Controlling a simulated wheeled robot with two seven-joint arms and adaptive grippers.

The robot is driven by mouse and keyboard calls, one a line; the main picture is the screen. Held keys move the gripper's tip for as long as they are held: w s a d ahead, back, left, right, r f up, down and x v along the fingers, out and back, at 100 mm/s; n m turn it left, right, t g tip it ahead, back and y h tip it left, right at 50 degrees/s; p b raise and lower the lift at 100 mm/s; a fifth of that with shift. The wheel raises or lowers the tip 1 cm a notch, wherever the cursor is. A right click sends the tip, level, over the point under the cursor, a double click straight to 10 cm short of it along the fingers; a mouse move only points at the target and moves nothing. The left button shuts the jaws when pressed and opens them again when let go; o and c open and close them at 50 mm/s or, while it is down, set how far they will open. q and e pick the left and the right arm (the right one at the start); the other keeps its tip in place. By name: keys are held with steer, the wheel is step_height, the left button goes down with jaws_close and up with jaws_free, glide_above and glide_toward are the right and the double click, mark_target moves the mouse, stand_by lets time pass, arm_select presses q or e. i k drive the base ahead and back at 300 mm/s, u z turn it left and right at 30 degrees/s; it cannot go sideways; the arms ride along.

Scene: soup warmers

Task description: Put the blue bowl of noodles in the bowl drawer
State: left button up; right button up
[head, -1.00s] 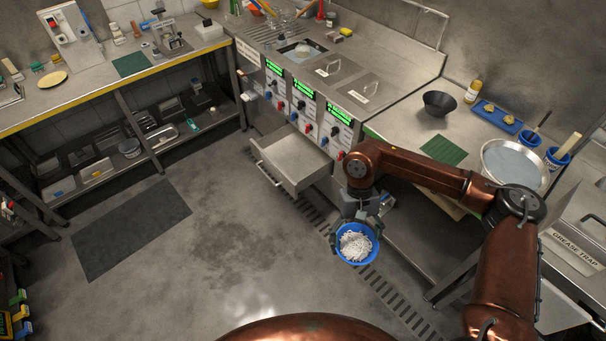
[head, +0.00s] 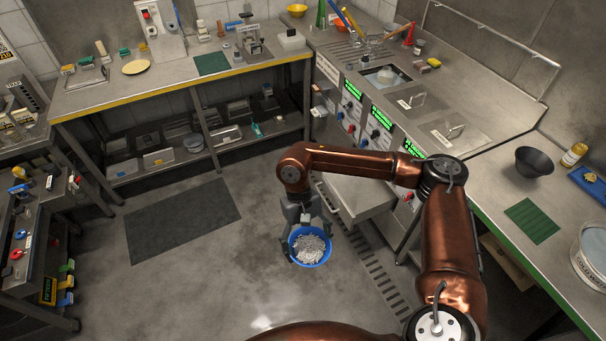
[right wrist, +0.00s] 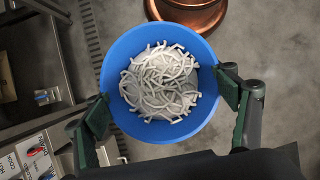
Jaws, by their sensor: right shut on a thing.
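The blue bowl of noodles (head: 310,247) hangs over the floor in the head view, upright, with pale noodles inside. My right gripper (head: 306,238) is shut on it. In the right wrist view, the fingers of that gripper press on opposite sides of the blue bowl (right wrist: 121,120). The bowl drawer (head: 357,200) is pulled out from the soup warmer unit, to the right of and behind the bowl; my right arm hides part of it. The bowl is apart from the drawer. My left gripper is in neither view.
The soup warmer counter (head: 440,97) stands behind the drawer, with green displays and knobs on its front. A black bowl (head: 534,162) and a green mat (head: 532,221) are on the right counter. A dark floor mat (head: 182,220) lies at left. The floor around the held bowl is clear.

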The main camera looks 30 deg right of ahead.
mark_target(356, 188)
steer(key=u, duration=0.4)
steer(key=i, duration=1.8)
steer(key=z, duration=1.45)
steer(key=i, duration=0.4)
steer(key=z, duration=0.35)
